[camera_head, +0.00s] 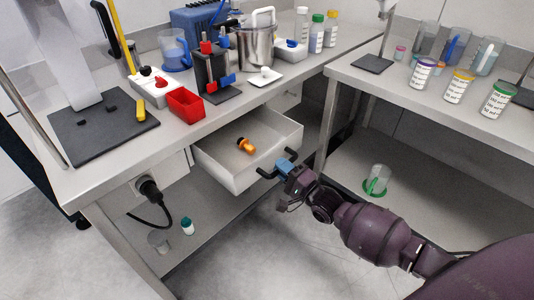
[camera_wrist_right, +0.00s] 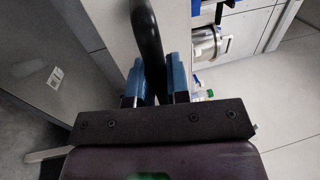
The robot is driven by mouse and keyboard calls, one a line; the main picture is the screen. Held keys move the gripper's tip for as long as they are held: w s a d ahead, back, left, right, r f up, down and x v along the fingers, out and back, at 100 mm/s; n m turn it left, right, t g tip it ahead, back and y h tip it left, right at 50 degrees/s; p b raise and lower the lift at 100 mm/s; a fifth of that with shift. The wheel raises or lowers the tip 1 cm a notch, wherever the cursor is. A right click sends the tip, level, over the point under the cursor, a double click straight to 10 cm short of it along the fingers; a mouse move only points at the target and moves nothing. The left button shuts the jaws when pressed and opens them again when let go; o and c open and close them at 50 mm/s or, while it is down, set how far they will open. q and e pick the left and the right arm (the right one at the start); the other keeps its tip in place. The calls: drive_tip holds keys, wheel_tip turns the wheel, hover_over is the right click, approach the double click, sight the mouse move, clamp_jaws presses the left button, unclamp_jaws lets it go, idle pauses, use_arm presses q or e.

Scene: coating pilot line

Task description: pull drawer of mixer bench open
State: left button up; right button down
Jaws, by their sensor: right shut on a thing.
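The drawer (camera_head: 222,168) of the mixer bench (camera_head: 150,140) stands pulled out from under the worktop, and its inside shows from above. An orange and black item (camera_head: 246,145) lies in it. The drawer has a black bar handle (camera_head: 268,173) on its front. My right gripper (camera_head: 287,170) is at the handle, with its blue fingers shut on the bar. In the right wrist view, the black handle (camera_wrist_right: 147,45) runs between the two blue fingers (camera_wrist_right: 160,85). My left gripper is in neither view.
A black plug with a cable (camera_head: 149,189) sticks out left of the drawer. The floor (camera_head: 265,250) in front looks clear.

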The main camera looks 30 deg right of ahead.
drive_tip(key=r+p+v, duration=0.1)
drive_tip(key=v, duration=0.5)
drive_tip(key=shift+s, duration=0.15)
drive_tip(key=c, duration=1.1)
unclamp_jaws()
drive_tip(key=shift+r, duration=0.1)
drive_tip(key=v, duration=1)
drive_tip(key=shift+s, duration=0.4)
drive_tip(key=shift+d, duration=0.15)
